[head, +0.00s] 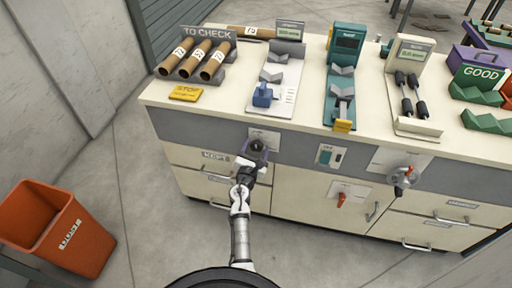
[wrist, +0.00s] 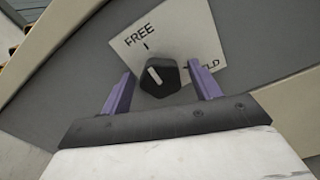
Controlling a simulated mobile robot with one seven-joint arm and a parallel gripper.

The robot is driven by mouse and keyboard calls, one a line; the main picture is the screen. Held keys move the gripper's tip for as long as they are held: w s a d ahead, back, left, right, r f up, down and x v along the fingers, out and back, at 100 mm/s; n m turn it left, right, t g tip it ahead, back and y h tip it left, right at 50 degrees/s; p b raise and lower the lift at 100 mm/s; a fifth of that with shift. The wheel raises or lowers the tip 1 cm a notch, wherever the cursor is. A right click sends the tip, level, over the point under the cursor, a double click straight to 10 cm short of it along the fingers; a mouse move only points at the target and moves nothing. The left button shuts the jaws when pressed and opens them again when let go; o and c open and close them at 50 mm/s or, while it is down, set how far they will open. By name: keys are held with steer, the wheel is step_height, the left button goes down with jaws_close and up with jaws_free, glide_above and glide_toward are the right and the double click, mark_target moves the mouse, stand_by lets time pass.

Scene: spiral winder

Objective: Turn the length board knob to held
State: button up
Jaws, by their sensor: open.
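The length board knob (wrist: 160,77) is a dark faceted knob with a white pointer line. It sits on a white label plate (wrist: 185,30) marked "FREE" and, partly covered, "...LD" at the right. In the wrist view the pointer line leans up and left, toward the "FREE" mark. My gripper (wrist: 165,92) is open, with one purple finger on each side of the knob; I cannot tell whether they touch it. In the head view my gripper (head: 256,149) is at the grey front panel, and the knob (head: 257,145) shows dark between its fingers.
The bench top above holds a length board (head: 285,100) with a blue slider, a teal gauge (head: 345,50) and cardboard tubes (head: 197,60). A switch (head: 325,155) and a red-handled valve (head: 403,177) are to the right. An orange bin (head: 55,230) stands on the floor left.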

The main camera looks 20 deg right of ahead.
steer(key=c, duration=1)
steer(key=shift+o, duration=0.2)
